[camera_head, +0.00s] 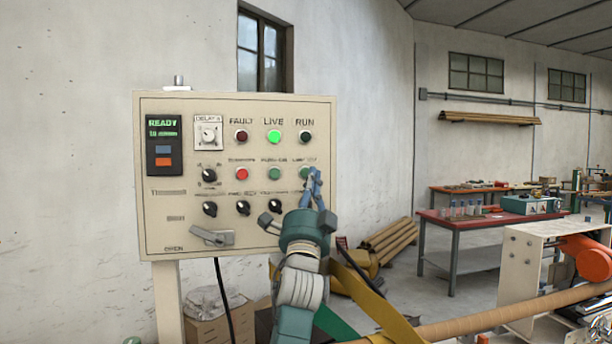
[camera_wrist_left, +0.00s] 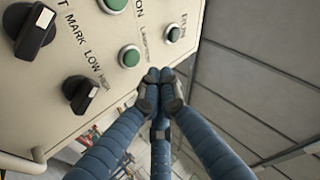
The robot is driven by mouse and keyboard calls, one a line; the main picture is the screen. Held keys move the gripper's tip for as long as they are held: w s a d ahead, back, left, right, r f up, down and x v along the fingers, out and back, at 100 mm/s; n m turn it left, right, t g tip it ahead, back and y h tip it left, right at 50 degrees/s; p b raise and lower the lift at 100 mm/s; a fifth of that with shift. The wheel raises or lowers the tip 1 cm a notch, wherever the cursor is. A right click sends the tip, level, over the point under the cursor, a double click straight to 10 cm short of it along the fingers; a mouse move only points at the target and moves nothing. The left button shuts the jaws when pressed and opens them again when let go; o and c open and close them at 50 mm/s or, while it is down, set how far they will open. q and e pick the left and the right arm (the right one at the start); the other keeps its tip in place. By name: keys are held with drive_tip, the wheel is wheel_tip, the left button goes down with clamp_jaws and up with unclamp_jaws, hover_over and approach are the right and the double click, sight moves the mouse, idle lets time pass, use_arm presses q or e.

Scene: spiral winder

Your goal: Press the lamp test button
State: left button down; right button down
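The lamp test button (camera_head: 304,172) is a round green button in the second row of the beige control panel (camera_head: 160,225), under the dark green RUN lamp (camera_head: 305,136). In the left wrist view the lamp test button (camera_wrist_left: 129,56) shows whole, with its small label beside it. My left gripper (camera_head: 315,172) is in front of the panel, its blue fingers covering the button's right edge in the head view. In the left wrist view the dark fingertips (camera_wrist_left: 160,82) are together and empty, beside the button with a gap in the picture. Contact is not visible. My right gripper is out of view.
The LIVE lamp (camera_head: 274,136) is lit green. A green button (camera_head: 274,173) and a red button (camera_head: 242,174) are left of the lamp test button. Black knobs (camera_head: 242,208) sit below. A red table (camera_head: 470,222) and cardboard tubes (camera_head: 390,240) stand to the right.

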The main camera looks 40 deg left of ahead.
use_arm(q)
drive_tip(key=shift+w+a, duration=0.65)
drive_tip(key=shift+a, duration=0.15)
drive_tip(key=shift+w+a, duration=0.1)
drive_tip(key=shift+a, duration=0.05)
idle(0.9)
drive_tip(key=shift+w+a, duration=0.2)
drive_tip(key=shift+w+a, duration=0.25)
drive_tip(key=shift+a, duration=0.05)
idle(0.8)
drive_tip(key=shift+s+d, duration=0.55)
drive_tip(key=shift+d, duration=0.05)
drive_tip(key=shift+d, duration=0.1)
idle(0.3)
